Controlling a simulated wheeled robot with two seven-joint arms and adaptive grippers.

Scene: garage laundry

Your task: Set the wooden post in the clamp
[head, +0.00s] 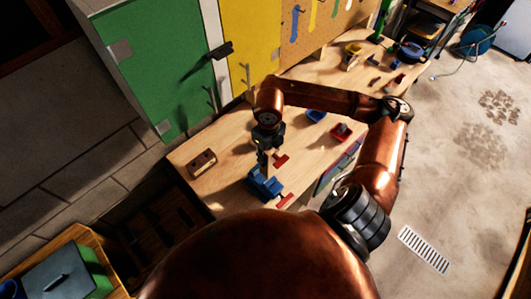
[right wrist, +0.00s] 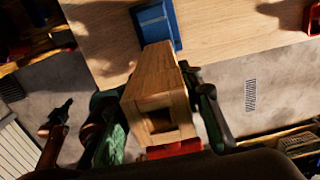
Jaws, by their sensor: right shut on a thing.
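The wooden post (right wrist: 158,80) is in my right gripper (head: 265,147), between its two fingers. In the right wrist view the fingers (right wrist: 160,118) lie on either side of it, and its near end shows a square dark hollow. In the head view only a short bit of the post (head: 262,160) shows below the gripper. The blue clamp (head: 264,184) with red handle parts stands at the bench's front edge, just below the post. A blue part (right wrist: 157,22) shows beyond the post's far end; whether they touch, I cannot tell. My left gripper is out of view.
A wooden block with holes (head: 202,163) lies left on the workbench (head: 225,145). A blue bin (head: 316,116) and a red item (head: 341,132) lie right of the gripper. A green cabinet (head: 150,65) stands behind. Bare bench top lies between block and clamp.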

